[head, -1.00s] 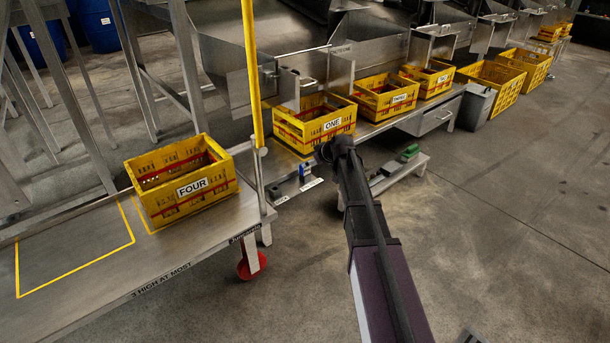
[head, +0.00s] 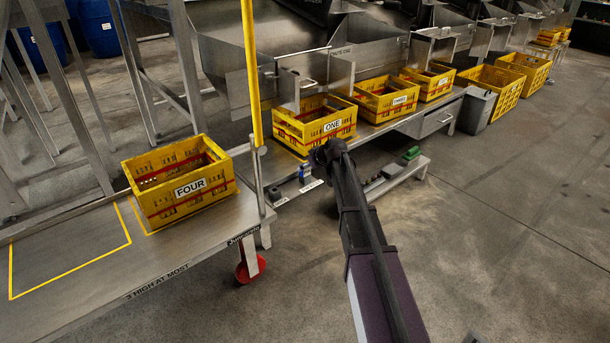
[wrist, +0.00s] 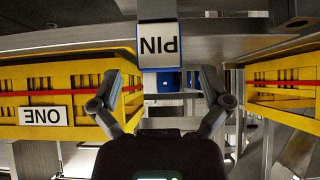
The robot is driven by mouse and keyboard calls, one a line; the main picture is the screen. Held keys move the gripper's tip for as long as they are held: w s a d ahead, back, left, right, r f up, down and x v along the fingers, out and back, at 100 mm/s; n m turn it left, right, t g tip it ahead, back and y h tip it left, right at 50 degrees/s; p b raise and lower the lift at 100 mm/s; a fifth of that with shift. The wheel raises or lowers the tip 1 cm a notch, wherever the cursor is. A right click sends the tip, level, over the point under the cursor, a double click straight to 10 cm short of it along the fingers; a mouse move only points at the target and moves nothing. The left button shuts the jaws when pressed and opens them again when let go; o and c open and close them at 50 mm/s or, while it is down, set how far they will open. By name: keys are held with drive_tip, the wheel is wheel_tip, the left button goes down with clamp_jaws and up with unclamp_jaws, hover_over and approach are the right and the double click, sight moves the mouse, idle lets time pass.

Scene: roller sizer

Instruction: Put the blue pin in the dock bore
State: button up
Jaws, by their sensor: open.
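In the head view a small blue item (head: 304,171), which looks like the blue pin, stands at the front edge of the steel bench below crate ONE. In the wrist view, which is upside down, a blue-edged block (wrist: 158,64) with a white PIN label hangs at the top centre. It lies beyond and between the two open fingers of my gripper (wrist: 160,98), with nothing between the fingertips. In the head view my gripper (head: 326,154) is just right of the blue item; its fingers cannot be made out. I cannot pick out the dock bore.
Yellow crate ONE (head: 316,129) is right behind my gripper, with more crates along the bench to the right. Crate FOUR (head: 184,195) sits on the left table (head: 190,240). A yellow post (head: 251,70) rises between them. The floor on the right is open.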

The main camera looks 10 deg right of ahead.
drive_tip(key=shift+b+x, duration=0.7)
drive_tip(key=shift+x, duration=0.6)
drive_tip(key=c, duration=1.1)
